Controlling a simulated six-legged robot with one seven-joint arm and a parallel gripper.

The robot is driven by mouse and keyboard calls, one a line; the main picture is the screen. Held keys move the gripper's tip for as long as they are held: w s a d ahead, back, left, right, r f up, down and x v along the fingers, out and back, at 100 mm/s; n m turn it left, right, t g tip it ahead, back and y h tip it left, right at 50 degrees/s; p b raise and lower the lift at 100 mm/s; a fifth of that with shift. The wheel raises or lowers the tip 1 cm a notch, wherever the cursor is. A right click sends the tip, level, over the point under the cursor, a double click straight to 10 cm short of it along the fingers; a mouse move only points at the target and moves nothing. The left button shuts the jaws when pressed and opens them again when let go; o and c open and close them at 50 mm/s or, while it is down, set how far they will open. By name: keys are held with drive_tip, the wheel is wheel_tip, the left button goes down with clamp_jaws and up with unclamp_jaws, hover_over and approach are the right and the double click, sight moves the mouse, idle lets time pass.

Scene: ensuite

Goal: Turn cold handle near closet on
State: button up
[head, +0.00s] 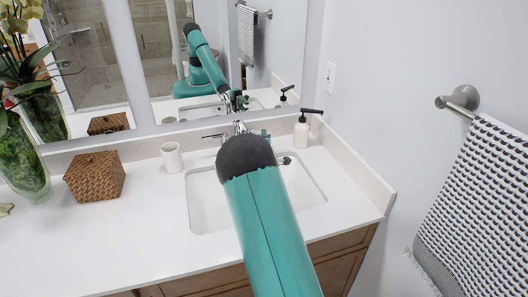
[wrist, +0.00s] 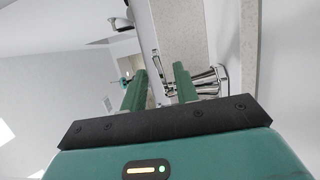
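The chrome faucet (head: 240,127) stands behind the sink, mostly hidden by my arm. Its left lever handle (head: 212,136) shows to the left of my arm. In the wrist view, chrome faucet parts (wrist: 208,80) lie just right of my right finger. My gripper (wrist: 162,68) has its two green fingers apart, with a thin chrome piece (wrist: 164,86) seen in or beyond the gap. I cannot tell whether the fingers touch it, nor which handle it belongs to. In the head view my gripper is mostly hidden behind my arm. No running water is visible.
A white soap dispenser (head: 301,132) with a black pump stands right of the faucet. A white cup (head: 172,157), a woven box (head: 95,177) and a glass vase (head: 22,160) stand to the left. A mirror (head: 150,60) rises behind the counter. A towel (head: 478,200) hangs at right.

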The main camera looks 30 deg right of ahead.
drive_tip(key=v, duration=1)
drive_tip(key=shift+s, duration=0.1)
drive_tip(key=s+d+n+t+y, duration=0.2)
drive_tip(key=d+n+y, duration=0.75)
drive_tip(key=y, duration=0.45)
drive_tip(key=shift+m, duration=0.25)
drive_tip(key=x, duration=0.9)
drive_tip(key=d+x, duration=0.1)
drive_tip(key=x, duration=0.4)
drive_tip(key=shift+w+d+r, duration=0.1)
drive_tip(key=shift+r, duration=0.1)
clamp_jaws()
